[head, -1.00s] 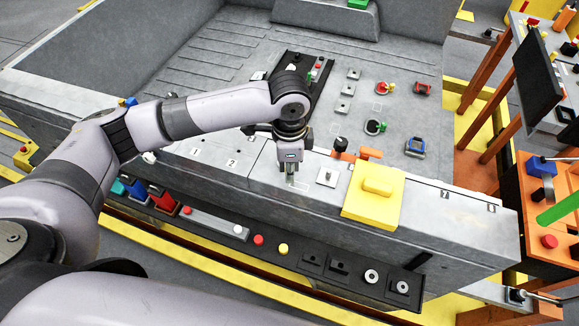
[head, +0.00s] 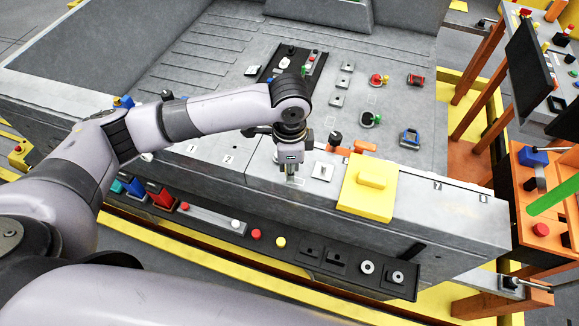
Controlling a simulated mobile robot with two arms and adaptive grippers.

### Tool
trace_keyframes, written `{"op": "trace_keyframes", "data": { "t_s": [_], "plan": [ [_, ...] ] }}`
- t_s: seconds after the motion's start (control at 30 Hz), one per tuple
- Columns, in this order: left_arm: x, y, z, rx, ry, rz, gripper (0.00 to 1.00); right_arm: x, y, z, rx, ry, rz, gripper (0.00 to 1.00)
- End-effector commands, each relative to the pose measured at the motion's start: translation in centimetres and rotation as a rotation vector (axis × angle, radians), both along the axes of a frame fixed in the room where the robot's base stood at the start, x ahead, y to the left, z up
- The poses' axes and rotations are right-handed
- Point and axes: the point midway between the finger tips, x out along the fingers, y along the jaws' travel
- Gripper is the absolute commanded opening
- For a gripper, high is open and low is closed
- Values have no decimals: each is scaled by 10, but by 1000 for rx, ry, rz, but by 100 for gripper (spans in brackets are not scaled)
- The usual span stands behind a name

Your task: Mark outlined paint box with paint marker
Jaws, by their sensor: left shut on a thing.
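My left gripper (head: 286,179) points down at the front ledge of the grey bed, between the painted number 2 and the yellow block. It is shut on a small, thin thing, taken to be the paint marker, which the fingers mostly hide. A faint, light outlined paint box (head: 298,182) lies on the ledge right at the fingertips and is partly covered by them. I cannot tell whether the tip touches the surface. My right gripper is not in view.
The yellow block (head: 367,187) with a raised handle and a small light plate (head: 322,171) stand just right of the gripper. An orange part (head: 362,147) lies behind them. A dark rail (head: 310,254) with buttons and sockets runs below the ledge.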

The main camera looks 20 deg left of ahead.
Motion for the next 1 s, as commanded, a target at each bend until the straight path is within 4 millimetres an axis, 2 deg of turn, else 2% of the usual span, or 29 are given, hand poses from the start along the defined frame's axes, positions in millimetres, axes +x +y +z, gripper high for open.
{"op": "trace_keyframes", "data": {
  "t_s": [1.0],
  "plan": [
    [0,0,-12,0,0,0,0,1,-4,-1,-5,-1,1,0]
  ]
}}
